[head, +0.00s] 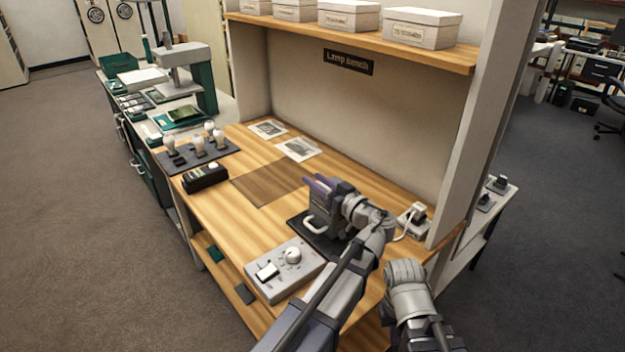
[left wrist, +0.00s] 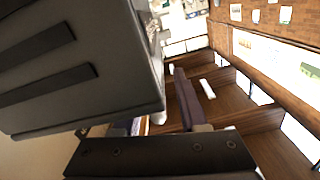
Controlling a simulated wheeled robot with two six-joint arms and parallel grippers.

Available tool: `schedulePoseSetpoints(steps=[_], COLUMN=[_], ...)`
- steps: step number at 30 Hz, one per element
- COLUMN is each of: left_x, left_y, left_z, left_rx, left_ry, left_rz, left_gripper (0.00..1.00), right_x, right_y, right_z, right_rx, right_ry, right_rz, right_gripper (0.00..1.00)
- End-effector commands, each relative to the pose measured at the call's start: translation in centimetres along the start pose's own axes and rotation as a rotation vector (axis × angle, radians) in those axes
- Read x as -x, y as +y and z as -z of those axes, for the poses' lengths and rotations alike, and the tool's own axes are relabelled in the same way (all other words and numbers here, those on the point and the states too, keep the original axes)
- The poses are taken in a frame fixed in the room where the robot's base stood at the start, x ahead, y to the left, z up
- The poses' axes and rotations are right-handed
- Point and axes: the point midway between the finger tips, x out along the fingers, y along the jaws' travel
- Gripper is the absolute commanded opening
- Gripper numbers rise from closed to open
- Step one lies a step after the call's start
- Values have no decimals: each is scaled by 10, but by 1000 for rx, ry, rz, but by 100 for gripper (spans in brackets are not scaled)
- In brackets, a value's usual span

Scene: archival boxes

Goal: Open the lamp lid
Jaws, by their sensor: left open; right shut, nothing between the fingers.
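A pale grey device (head: 319,224), which looks like the lamp, stands on a black base plate (head: 304,238) on the wooden bench. My left gripper (head: 319,184) is over it with its purple-grey fingers apart, and hides most of its top. I cannot tell whether they touch or where the lid's edge lies. In the left wrist view, a dark grey slotted block (left wrist: 75,65) fills the upper left, and one purple finger (left wrist: 187,100) points past it. My right gripper (head: 405,272) is low at the bench's front right; its fingertips are hidden and it appears empty.
A grey control box (head: 284,270) with a knob stands in front of the lamp. A black box (head: 205,178) and a dark tray with several bulbs (head: 197,147) are at the left. A white socket block (head: 413,222) with a cable is at the right. The bench middle is clear.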

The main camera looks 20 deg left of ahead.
Motion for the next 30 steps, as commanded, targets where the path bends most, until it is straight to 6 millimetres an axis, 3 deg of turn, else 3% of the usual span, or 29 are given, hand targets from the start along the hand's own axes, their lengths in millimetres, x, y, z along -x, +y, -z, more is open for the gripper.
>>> schedulePoseSetpoints(steps=[2,13,30], left_x=[0,0,0], left_y=[0,0,-1], left_z=[0,0,0], left_rx=[0,0,0], left_ry=[0,0,0], left_rz=[0,0,2], left_gripper=[40,0,0], right_x=[0,0,0], right_y=[0,0,0], right_z=[0,0,0], right_rx=[0,0,0], right_ry=[0,0,0], right_rz=[0,0,0], right_gripper=[0,0,0])
